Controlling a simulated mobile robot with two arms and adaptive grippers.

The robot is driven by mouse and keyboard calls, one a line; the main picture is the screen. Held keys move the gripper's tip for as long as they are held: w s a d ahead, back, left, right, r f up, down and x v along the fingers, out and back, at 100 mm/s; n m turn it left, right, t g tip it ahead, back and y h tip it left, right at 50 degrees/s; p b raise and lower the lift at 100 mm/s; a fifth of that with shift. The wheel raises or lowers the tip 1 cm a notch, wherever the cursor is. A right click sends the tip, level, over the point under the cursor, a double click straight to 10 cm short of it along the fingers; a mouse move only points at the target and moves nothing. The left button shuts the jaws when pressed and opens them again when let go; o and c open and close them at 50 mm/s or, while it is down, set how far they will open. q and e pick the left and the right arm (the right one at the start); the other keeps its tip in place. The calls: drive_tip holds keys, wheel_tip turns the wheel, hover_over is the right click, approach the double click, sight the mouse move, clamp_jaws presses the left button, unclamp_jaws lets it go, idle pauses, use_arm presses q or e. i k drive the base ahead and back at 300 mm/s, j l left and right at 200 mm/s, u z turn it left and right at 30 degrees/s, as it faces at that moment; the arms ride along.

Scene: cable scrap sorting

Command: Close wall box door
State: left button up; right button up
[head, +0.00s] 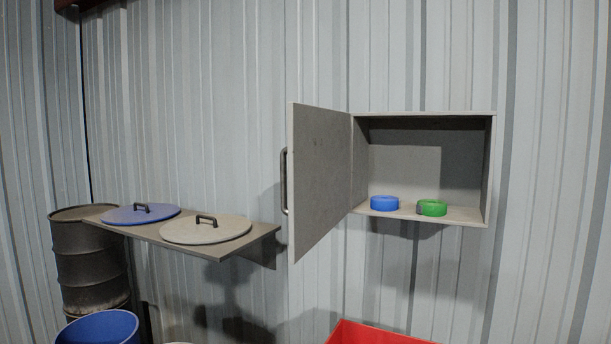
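The grey wall box (492,165) is mounted on the corrugated metal wall, right of centre in the head view. Its door (320,180) is hinged on the box's left side and stands wide open, swung out toward me. A dark vertical handle (284,181) is on the door's left, free edge. Inside, a blue roll (384,203) and a green roll (432,208) lie on the box floor, apart from each other. Neither of my grippers shows in this view.
A shelf (240,246) at left holds a blue lid (120,216) and a beige lid (190,232), both with handles. A dark drum (85,265) and a blue bin (98,328) stand lower left. A red container (370,334) is below the box. The space before the box is clear.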

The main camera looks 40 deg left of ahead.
sight(318, 150)
drive_tip(key=i+j, duration=0.1)
drive_tip(key=j, duration=1.15)
drive_tip(key=i+j, duration=0.15)
drive_tip(key=j, duration=1.15)
drive_tip(key=i, duration=0.05)
